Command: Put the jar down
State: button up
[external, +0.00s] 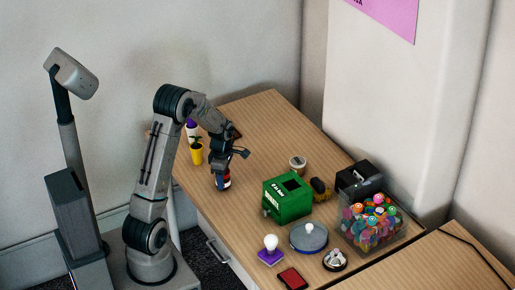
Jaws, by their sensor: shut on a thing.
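The jar (225,184) is a small item with red, white and dark bands at the near-left edge of the wooden table (265,115). My gripper (222,172) points down and is shut on the jar from above. The fingers hide the jar's upper part. I cannot tell whether its base touches the tabletop or hangs just above it.
A green box (287,198) stands to the right, with a small round tub (297,163) behind it. The table's far middle is clear.

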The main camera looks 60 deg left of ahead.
jog(key=o, duration=1)
jog(key=shift+r, duration=0.1)
notch_tip(320, 180, up, 12)
jog(key=shift+r+p, duration=0.1)
jog(key=shift+p, duration=0.5)
jog(key=shift+d, duration=0.1)
jog(key=s+d+r+m, duration=0.2)
jog(key=s+d+m, duration=0.3)
jog(key=d+m, duration=0.3)
jog(key=s+d+r+m+t, duration=0.1)
jog(key=s+d+r+m, duration=0.1)
jog(key=s+d+m, duration=0.3)
jog(key=s+d+r+m+t, duration=0.1)
jog(key=s+d+m, duration=0.4)
jog(key=d+m, duration=0.6)
jog(key=r+m, duration=0.1)
jog(key=m, duration=0.2)
jog(key=shift+s, duration=0.3)
